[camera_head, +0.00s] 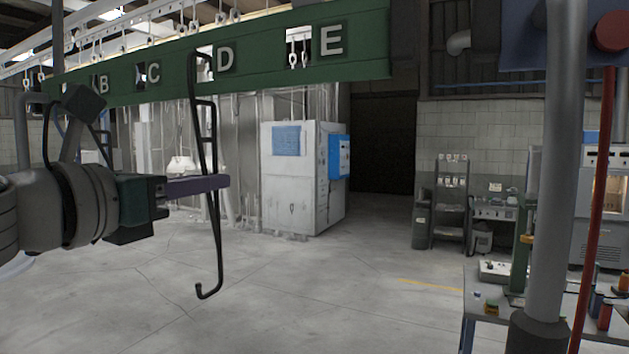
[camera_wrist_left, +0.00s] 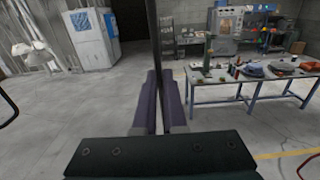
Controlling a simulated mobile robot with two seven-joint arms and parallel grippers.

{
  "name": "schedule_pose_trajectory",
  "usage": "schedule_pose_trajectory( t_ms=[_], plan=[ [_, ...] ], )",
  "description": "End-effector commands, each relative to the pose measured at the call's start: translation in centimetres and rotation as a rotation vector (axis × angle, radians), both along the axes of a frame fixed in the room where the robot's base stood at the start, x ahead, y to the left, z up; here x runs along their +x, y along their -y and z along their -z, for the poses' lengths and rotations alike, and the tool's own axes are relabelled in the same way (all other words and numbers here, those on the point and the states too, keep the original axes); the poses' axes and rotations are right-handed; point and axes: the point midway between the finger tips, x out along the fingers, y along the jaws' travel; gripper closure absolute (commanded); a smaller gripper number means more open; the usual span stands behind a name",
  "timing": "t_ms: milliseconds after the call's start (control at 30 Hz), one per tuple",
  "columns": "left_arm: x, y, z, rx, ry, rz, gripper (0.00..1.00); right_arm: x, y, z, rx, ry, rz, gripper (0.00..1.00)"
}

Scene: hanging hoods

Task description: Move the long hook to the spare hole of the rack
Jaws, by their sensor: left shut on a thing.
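The long hook (camera_head: 208,180) is black, with a ladder-like upper part and a curled lower end, and hangs upright. My left gripper (camera_head: 200,185) is shut on its shaft with purple fingers. In the left wrist view the shaft (camera_wrist_left: 155,40) stands between the fingers (camera_wrist_left: 160,105). The rack (camera_head: 270,50) is a green beam with letters B to E visible and holes beside them. The hook's top reaches the beam just left of D; I cannot tell whether it sits in that hole. The hole by E (camera_head: 298,46) has no black hook in it. My right gripper is out of view.
Another dark hook (camera_head: 46,135) hangs at the rack's left end. A white cabinet (camera_head: 295,180) stands behind on the floor. A cluttered worktable (camera_wrist_left: 250,91) is at the right. The floor below the hook is clear.

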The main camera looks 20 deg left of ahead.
Motion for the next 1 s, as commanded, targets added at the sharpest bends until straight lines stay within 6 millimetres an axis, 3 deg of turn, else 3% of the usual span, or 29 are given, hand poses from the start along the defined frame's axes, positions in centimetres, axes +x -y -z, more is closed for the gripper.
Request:
schedule_pose_trajectory(
  t_ms=[600, 1000],
  plan=[
    [-2.8, -0.2, 0.1, 0.003, 0.0, 0.001, 1.0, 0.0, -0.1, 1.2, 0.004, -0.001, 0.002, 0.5],
    [-3.1, -0.2, -0.1, 0.0, 0.001, 0.002, 1.0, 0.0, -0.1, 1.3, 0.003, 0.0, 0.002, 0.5]
  ],
)
